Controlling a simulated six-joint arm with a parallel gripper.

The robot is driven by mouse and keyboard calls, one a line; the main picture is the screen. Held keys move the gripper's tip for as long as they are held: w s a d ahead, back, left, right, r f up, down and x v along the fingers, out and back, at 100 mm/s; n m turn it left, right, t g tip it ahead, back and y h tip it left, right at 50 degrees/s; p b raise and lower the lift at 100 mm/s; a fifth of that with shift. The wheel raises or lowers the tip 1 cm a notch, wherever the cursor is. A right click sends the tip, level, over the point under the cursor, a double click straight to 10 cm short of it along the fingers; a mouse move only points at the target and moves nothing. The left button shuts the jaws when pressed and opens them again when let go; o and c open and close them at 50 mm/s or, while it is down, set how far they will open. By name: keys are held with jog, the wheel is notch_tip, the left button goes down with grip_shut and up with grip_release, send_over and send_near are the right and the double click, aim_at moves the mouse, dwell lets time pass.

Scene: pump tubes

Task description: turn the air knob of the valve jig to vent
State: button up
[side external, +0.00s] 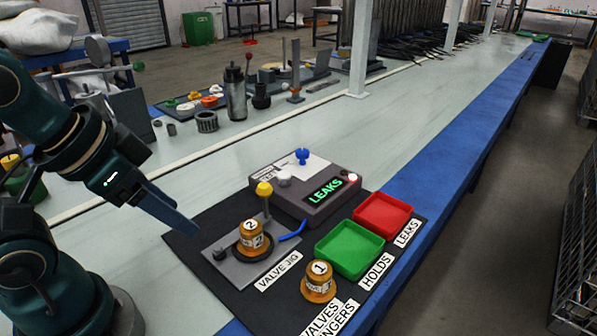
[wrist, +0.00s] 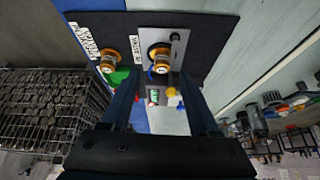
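The valve jig (side external: 238,268) is a grey plate on a black mat. A brass valve marked 2 (side external: 251,240) stands upright on it; it also shows in the wrist view (wrist: 160,60). A yellow ball knob (side external: 264,189) tops a post at the jig's back, and a small dark knob (side external: 219,252) sits at its left. A blue winged knob (side external: 302,156) stands on the grey tester box (side external: 318,205), whose display reads LEAKS. I cannot tell which is the air knob. My gripper (side external: 188,228) is left of the jig, touching nothing visible. In the wrist view my gripper (wrist: 159,80) is open and empty.
A brass valve marked 1 (side external: 319,283) stands on the mat (side external: 190,240). A green tray (side external: 349,251) and a red tray (side external: 382,216) lie right of the jig. A blue tube (side external: 293,232) runs between jig and tester. Tools and parts stand farther back.

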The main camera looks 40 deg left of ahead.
jog(key=w+d+r+m+h, duration=0.6)
jog(key=w+r+m, duration=0.35)
jog(key=w, duration=0.35)
jog(key=m+t+h, duration=0.1)
jog(key=t+h, duration=0.3)
send_over(300, 151)
jog(key=s, duration=0.3)
notch_tip(300, 151, down, 10)
jog(key=a+f, duration=0.1)
jog(key=f, duration=0.1)
jog(key=a+f+n, duration=0.1)
jog(key=f, duration=0.2)
jog(key=a+f+n, duration=0.1)
jog(key=f, duration=0.1)
jog(key=shift+s+a+f, duration=0.3)
jog(key=shift+s+f, duration=0.1)
jog(key=shift+x, duration=2.4)
jog(key=shift+a, duration=0.1)
